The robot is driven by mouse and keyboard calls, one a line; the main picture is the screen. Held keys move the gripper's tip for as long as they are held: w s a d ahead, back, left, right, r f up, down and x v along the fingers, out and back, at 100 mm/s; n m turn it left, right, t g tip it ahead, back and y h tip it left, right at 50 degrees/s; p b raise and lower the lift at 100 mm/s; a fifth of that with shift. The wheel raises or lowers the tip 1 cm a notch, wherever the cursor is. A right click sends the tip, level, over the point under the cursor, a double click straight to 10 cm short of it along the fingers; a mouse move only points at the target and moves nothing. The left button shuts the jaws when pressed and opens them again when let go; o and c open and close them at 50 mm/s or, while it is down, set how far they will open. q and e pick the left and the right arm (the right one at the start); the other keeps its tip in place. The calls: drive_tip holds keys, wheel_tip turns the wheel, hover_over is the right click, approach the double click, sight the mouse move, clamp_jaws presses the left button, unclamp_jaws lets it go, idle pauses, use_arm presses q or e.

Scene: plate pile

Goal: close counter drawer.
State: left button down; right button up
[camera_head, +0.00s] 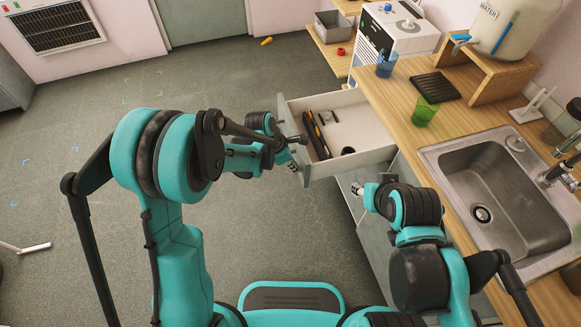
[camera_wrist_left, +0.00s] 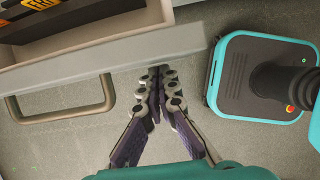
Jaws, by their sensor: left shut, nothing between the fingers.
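The counter drawer (camera_head: 348,112) is pulled out from the wooden counter, with tools and small items inside. Its front panel (camera_head: 293,130) faces left in the head view. In the left wrist view, the drawer front (camera_wrist_left: 110,62) crosses the top, and its curved handle (camera_wrist_left: 62,116) is to the left of my fingers. My left gripper (camera_head: 298,141) is shut and empty at the drawer front; its fingertips (camera_wrist_left: 158,72) are close to the panel's edge, and contact is unclear. My right gripper (camera_head: 358,189) is below the drawer beside the cabinet, and its jaws are too small to judge.
The wooden counter (camera_head: 398,98) holds a green cup (camera_head: 423,112), a blue cup (camera_head: 386,65), a black rack (camera_head: 435,87) and a sink (camera_head: 500,190). A white machine (camera_head: 395,32) stands behind. The grey floor (camera_head: 70,130) at left is mostly clear.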

use_arm(q)
drive_tip(key=shift+d, duration=0.1)
drive_tip(key=w+d, duration=0.3)
drive_tip(key=d, duration=0.6)
drive_tip(key=w+d, duration=0.3)
drive_tip(key=d, duration=0.6)
drive_tip(key=w+d, duration=0.3)
drive_tip(key=d, duration=0.6)
drive_tip(key=shift+d+p, duration=0.35)
drive_tip(key=shift+d, duration=0.05)
drive_tip(key=shift+a, duration=0.1)
